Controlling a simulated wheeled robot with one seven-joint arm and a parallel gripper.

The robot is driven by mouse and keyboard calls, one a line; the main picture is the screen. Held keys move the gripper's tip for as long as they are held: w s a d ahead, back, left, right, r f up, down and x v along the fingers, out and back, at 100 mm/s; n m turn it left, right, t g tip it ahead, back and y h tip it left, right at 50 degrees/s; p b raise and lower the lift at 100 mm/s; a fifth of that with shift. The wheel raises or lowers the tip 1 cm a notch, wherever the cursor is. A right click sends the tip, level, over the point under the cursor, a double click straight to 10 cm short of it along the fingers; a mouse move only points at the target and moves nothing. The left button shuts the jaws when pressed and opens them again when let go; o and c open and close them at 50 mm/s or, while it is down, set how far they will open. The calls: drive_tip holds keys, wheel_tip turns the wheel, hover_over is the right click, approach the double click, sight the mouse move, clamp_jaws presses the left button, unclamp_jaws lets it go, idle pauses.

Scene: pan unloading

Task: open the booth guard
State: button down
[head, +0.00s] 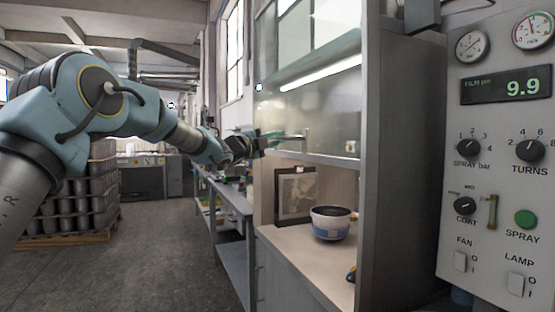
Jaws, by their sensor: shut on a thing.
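The booth guard (330,115) is a clear pane across the front of the grey booth. Its lower edge (325,157) stands well above the booth floor, so the lower part of the opening is uncovered. A thin bar handle (305,140) sits near the bottom of the pane. My gripper (268,141) reaches in from the left and is shut on the handle at its left end. The fingertips are small in this view and their exact grasp is hard to see.
Inside the booth, a white and blue pot (330,223) with a dark top stands before a framed panel (295,195). A control panel (500,150) with knobs is at right. A workbench (228,195) and stacked cans (85,205) stand left, with open floor between.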

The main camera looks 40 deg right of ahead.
sight(288, 120)
wheel_tip(288, 120, up, 5)
drive_tip(key=shift+f+p, duration=0.1)
drive_tip(key=shift+p, duration=0.65)
drive_tip(key=c, duration=0.8)
unclamp_jaws()
drive_tip(key=shift+c, duration=0.2)
drive_tip(key=shift+a+f, duration=0.1)
drive_tip(key=a+f+b, duration=0.1)
drive_tip(key=a+b, duration=0.4)
drive_tip(key=a, duration=0.5)
drive_tip(key=shift+s+a+f, duration=0.15)
drive_tip(key=shift+a+f, duration=0.05)
drive_tip(key=shift+f, duration=0.15)
